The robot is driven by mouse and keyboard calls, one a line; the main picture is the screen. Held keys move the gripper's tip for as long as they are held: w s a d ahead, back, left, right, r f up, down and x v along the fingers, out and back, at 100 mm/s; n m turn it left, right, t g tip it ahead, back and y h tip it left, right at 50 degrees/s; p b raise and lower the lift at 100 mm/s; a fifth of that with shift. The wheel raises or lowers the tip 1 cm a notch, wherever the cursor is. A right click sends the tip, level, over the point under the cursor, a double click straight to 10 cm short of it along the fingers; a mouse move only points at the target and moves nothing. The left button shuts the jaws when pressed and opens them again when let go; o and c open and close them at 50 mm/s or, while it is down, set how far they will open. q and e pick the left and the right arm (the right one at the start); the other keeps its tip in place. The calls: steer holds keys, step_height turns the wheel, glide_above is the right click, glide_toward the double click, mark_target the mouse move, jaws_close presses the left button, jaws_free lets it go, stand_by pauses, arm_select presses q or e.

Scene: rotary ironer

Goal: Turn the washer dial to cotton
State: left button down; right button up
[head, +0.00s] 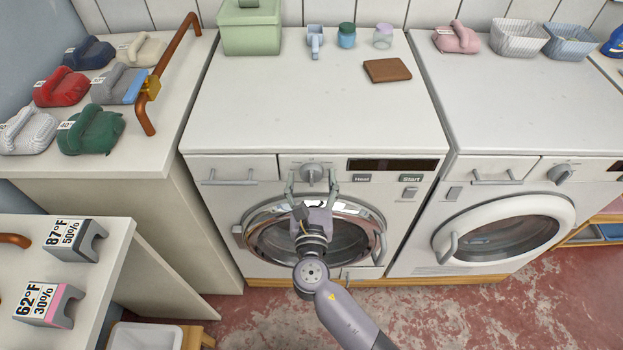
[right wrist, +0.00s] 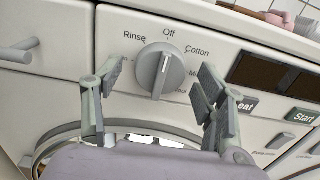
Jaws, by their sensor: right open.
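The washer dial (head: 313,173) is a round grey knob with a raised grip bar, on the front panel of the middle washer. In the right wrist view the dial (right wrist: 160,70) has its bar near vertical, the upper end toward "Off". "Rinse" is at upper left and "Cotton" (right wrist: 197,51) at upper right; labels lower on the right are partly hidden by a finger. My right gripper (head: 312,181) is open in front of the panel. In the right wrist view its fingers (right wrist: 162,80) are on either side of the dial, with gaps showing. My left gripper is not in view.
A drawer handle (head: 230,179) is left of the dial; the display (head: 393,165) and Start button (head: 411,179) are right. The round door (head: 265,235) is below, behind my arm. A second washer (head: 500,225) stands at right. Items sit toward the back of the washer top.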

steer(key=shift+w, duration=0.1)
steer(key=shift+c, duration=0.5)
steer(key=c, duration=1.1)
